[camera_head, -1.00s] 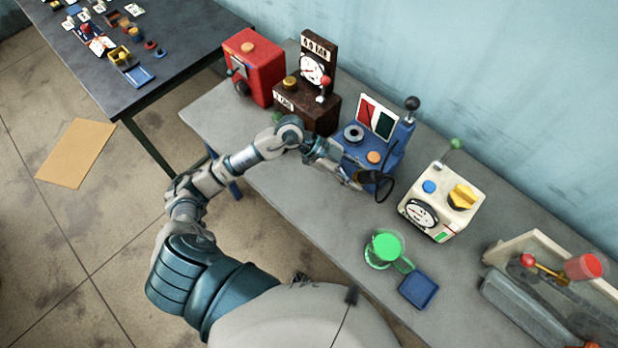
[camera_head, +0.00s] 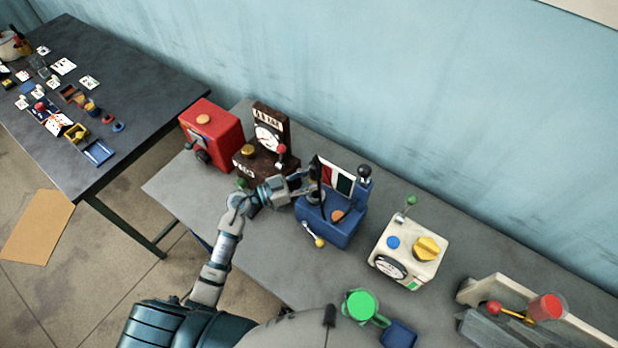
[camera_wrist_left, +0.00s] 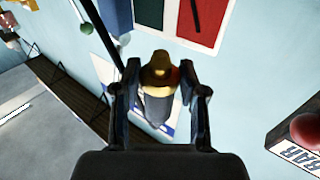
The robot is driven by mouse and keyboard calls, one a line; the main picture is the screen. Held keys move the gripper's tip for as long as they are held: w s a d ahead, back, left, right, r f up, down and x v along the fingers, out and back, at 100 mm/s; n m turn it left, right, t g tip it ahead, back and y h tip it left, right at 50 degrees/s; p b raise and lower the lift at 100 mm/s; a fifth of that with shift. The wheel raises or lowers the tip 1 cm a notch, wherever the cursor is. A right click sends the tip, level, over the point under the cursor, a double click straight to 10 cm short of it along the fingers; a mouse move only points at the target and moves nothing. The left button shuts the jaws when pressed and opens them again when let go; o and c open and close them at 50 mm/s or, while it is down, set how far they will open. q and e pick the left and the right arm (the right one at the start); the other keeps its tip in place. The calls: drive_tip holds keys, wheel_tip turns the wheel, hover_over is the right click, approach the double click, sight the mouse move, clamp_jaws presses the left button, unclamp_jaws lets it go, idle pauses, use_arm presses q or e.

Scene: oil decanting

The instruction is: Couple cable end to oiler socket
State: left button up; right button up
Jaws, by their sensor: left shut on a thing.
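My left gripper (camera_head: 312,188) is at the left side of the blue machine (camera_head: 335,226), close to its red-and-green panel (camera_head: 343,180). In the left wrist view the gripper (camera_wrist_left: 160,95) is shut on a grey cylindrical cable end with a brass tip (camera_wrist_left: 160,72). The tip points away from the gripper, toward the panel (camera_wrist_left: 205,18). A thin black cable or rod (camera_wrist_left: 98,35) runs up beside the left finger. I cannot tell which opening is the oiler socket, and no contact with one shows. My right gripper is not in view.
A brown gauge machine (camera_head: 262,160) and a red machine (camera_head: 212,138) stand to the left.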

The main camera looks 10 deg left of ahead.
sight(310, 195)
use_arm(q)
drive_tip(key=shift+d+r+p, duration=0.15)
drive_tip(key=shift+d+p, duration=0.1)
drive_tip(key=shift+p, duration=0.05)
wheel_tip(310, 195, down, 5)
drive_tip(key=shift+r+b, duration=0.1)
drive_tip(key=shift+b, duration=0.75)
drive_tip(key=shift+a+f, duration=0.3)
drive_tip(key=shift+f, duration=0.3)
drive_tip(key=shift+d, duration=0.5)
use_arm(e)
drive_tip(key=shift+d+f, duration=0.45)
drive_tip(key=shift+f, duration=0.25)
use_arm(q)
drive_tip(key=shift+a, duration=0.2)
